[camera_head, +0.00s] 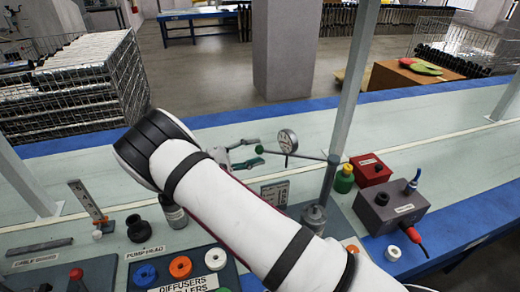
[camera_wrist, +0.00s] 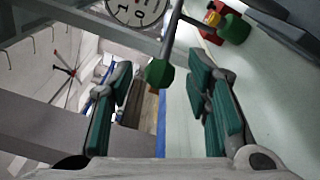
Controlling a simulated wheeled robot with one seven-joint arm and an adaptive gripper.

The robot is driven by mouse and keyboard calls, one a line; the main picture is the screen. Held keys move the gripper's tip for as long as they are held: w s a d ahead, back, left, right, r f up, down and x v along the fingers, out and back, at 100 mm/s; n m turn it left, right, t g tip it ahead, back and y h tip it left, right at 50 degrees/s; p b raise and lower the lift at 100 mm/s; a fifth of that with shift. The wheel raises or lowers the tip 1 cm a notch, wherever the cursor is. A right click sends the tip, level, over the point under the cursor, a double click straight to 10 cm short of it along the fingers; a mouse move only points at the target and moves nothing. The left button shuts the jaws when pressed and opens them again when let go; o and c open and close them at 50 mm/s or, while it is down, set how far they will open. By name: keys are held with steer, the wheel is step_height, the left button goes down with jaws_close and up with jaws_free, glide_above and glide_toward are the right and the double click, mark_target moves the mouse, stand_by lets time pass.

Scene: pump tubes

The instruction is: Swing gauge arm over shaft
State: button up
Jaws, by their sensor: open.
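The gauge arm (camera_head: 308,156) is a thin grey rod reaching left from a post (camera_head: 329,180). It carries a round white dial gauge (camera_head: 287,141) and ends in a green knob (camera_head: 259,149). My gripper (camera_head: 250,154) is open, its fingers pointing toward the knob. In the wrist view, the green knob (camera_wrist: 160,73) appears between the two green-padded fingers with a gap on each side; contact is not visible. The dial (camera_wrist: 138,10) is cut off at the top. A grey cylindrical piece (camera_head: 313,217) stands below the post; whether it is the shaft is unclear.
A red box (camera_head: 370,170), a green bottle (camera_head: 344,180) and a grey box with cables (camera_head: 391,207) stand right of the post. Coloured rings (camera_head: 181,267) lie in a front tray. My arm hides the bench middle. Bench behind the gauge is clear.

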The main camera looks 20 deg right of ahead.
steer(key=shift+w+d, duration=0.15)
steer(key=shift+d, duration=1.1)
jaws_close()
